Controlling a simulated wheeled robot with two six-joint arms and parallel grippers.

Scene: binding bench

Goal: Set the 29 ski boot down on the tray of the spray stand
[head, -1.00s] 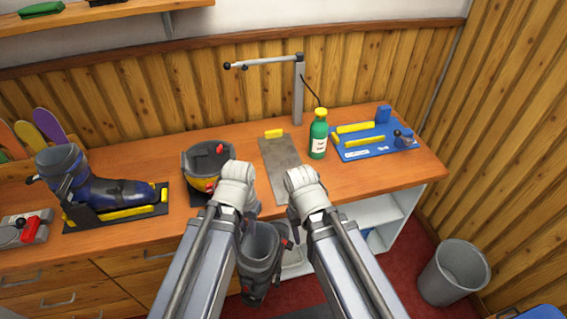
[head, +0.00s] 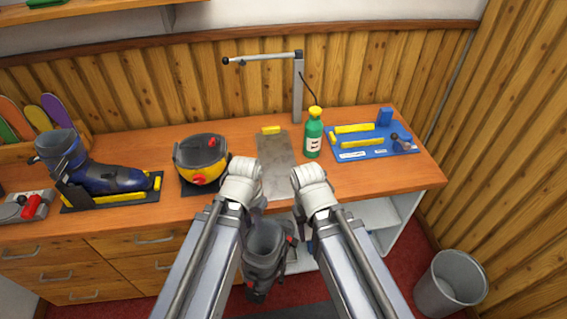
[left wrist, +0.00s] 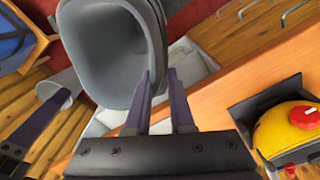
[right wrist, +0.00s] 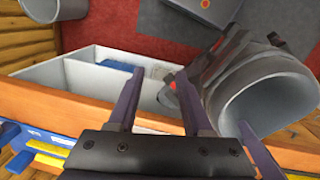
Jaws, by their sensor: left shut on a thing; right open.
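A grey ski boot (head: 264,245) hangs upright in front of the bench edge, below the bench top. My left gripper (head: 257,208) is shut on its cuff wall; the left wrist view shows the open grey cuff (left wrist: 105,50) at the fingers. I cannot read a size on it. My right gripper (head: 300,212) is open and empty to the right of the boot; the right wrist view shows the boot (right wrist: 275,95) beside its fingers. The spray stand's grey tray (head: 276,168) lies empty on the bench, beyond the grippers, under a post with an arm (head: 298,90).
A green spray bottle (head: 314,135) stands right of the tray. A yellow and black round device (head: 202,160) is left of it. A blue boot (head: 100,175) sits on a black stand. A blue mat (head: 375,142) lies right. A bin (head: 450,285) stands on the floor.

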